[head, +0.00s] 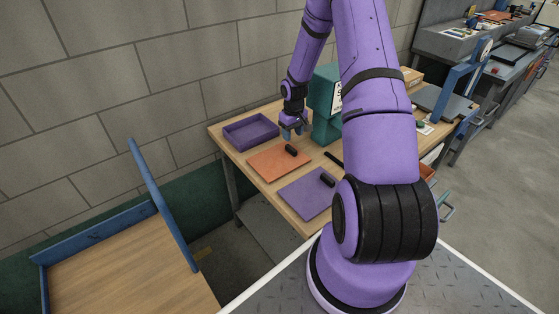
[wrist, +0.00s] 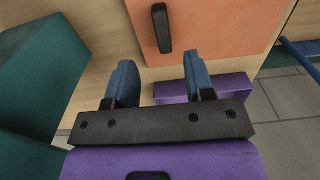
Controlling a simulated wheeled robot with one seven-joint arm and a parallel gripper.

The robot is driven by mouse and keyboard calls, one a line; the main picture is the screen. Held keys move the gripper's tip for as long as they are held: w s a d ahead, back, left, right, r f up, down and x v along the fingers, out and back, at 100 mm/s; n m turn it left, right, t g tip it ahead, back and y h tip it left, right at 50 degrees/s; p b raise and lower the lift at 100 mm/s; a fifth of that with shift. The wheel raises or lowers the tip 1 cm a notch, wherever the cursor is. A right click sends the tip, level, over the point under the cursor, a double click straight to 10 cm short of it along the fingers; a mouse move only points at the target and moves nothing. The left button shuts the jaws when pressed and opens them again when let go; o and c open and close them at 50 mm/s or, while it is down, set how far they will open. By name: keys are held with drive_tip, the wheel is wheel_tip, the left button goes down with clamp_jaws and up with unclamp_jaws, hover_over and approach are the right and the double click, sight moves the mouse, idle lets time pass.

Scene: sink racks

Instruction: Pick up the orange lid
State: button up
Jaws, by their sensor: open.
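The orange lid (head: 275,164) is a flat square with a dark handle (head: 291,150) and lies on the wooden table. In the wrist view the orange lid (wrist: 208,28) fills the top, with its handle (wrist: 162,28) upright in the picture, left of the lid's middle. My gripper (head: 293,134) is just behind the lid, between it and the teal machine, above the table. In the wrist view my gripper (wrist: 161,82) is open, with two blue fingers apart and nothing between them. The handle is ahead of the fingers, not between them.
A purple tray (head: 250,139) stands at the table's back left. A purple lid (head: 307,195) with a dark handle lies in front of the orange one. A teal machine (head: 324,92) stands close beside my gripper. A blue-sided wooden table (head: 130,265) is at the lower left.

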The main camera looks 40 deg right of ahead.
sight(291, 148)
drive_tip(key=shift+a+f, duration=0.2)
drive_tip(key=shift+f, duration=3.5)
clamp_jaws()
drive_tip(key=shift+r, duration=0.15)
